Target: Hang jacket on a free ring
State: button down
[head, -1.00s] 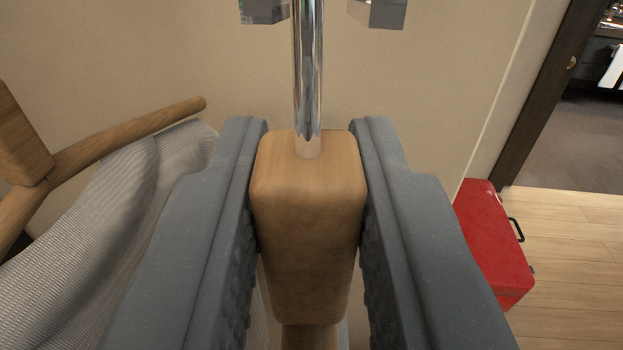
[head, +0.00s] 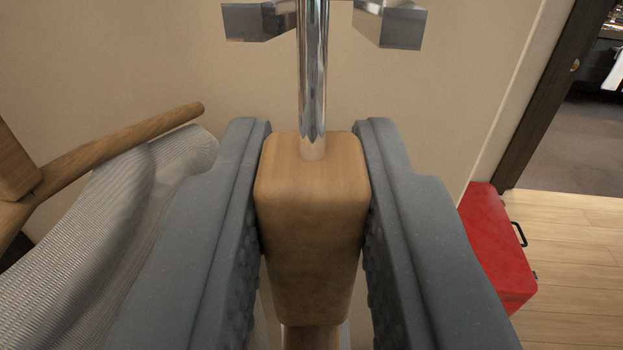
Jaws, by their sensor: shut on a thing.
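My gripper (head: 312,215) is shut on a wooden hanger block (head: 311,230), with one grey padded finger on each side of it. A shiny metal rod (head: 313,80) rises from the top of the block and runs out of the top of the picture. Two square-ended metal pieces, a left one (head: 258,22) and a right one (head: 390,25), show on either side of the rod at the top. A grey striped garment (head: 120,215) hangs from a wooden hanger bar (head: 125,145) at the left.
A plain beige wall (head: 430,110) stands behind. A red case (head: 495,245) with a black handle is on the wooden floor (head: 580,250) at the right. A dark door frame (head: 545,95) opens onto another room at the upper right.

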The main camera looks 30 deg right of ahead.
jog(key=shift+w+d+r+b, duration=0.1)
jog(key=shift+w+d+b, duration=0.3)
jog(key=shift+w+b, duration=0.15)
dwell(1.1)
jog(key=shift+w+d+r, duration=0.2)
jog(key=shift+w+d, duration=0.05)
dwell(0.5)
jog(key=shift+x, duration=0.75)
jog(key=shift+f+b, duration=0.6)
jog(key=shift+f, duration=0.15)
dwell(1.8)
jog(key=c, duration=1.2)
grip_release()
